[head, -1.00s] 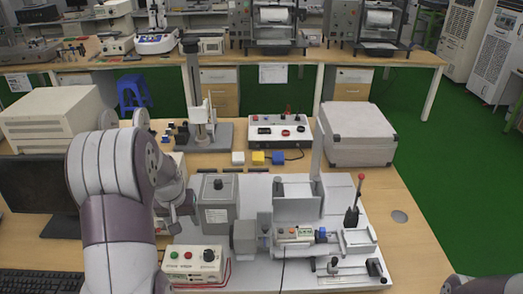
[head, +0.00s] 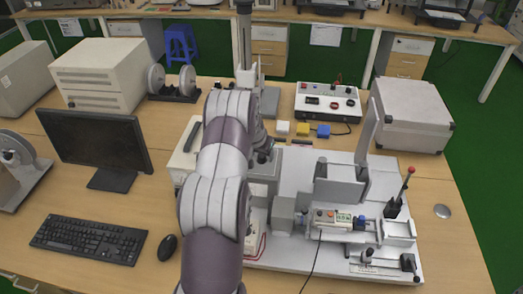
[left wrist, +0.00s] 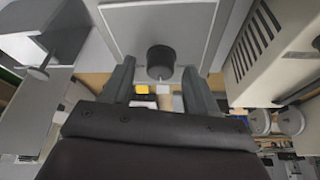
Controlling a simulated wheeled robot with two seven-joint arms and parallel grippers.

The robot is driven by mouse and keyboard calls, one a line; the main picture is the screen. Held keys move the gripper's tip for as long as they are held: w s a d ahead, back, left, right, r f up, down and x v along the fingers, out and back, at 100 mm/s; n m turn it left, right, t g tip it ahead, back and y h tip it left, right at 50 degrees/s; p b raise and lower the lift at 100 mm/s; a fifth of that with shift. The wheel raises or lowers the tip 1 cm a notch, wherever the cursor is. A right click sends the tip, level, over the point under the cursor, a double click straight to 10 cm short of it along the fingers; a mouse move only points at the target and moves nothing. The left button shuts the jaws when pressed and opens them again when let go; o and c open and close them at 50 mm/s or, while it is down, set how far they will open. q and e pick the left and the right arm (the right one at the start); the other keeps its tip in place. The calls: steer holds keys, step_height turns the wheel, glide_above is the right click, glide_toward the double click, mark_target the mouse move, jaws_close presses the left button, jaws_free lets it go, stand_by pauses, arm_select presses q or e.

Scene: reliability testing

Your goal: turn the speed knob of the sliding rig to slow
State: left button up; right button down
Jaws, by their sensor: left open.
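The sliding rig stands on a white base plate (head: 300,168) right of my left arm in the head view. Its grey box (head: 268,181) is partly behind my arm. In the left wrist view a round black knob (left wrist: 160,58) with a white mark sits on a grey face (left wrist: 122,22); the mark points down in the picture. My left gripper (head: 264,155) is over the grey box. In the left wrist view its open fingers (left wrist: 158,72) lie on either side of the knob, with gaps showing. The knob is hidden in the head view. My right gripper is out of view.
A red-tipped lever (head: 408,180) rises at the rig's right. A monitor (head: 95,142), keyboard (head: 88,240) and mouse (head: 167,247) lie left of my arm. White, yellow and blue blocks (head: 303,129) stand behind the rig. A button box (head: 255,217) is mostly hidden by my arm.

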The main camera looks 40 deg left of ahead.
arm_select(q)
steer(key=shift+s+d, duration=0.15)
steer(key=shift+s, duration=0.05)
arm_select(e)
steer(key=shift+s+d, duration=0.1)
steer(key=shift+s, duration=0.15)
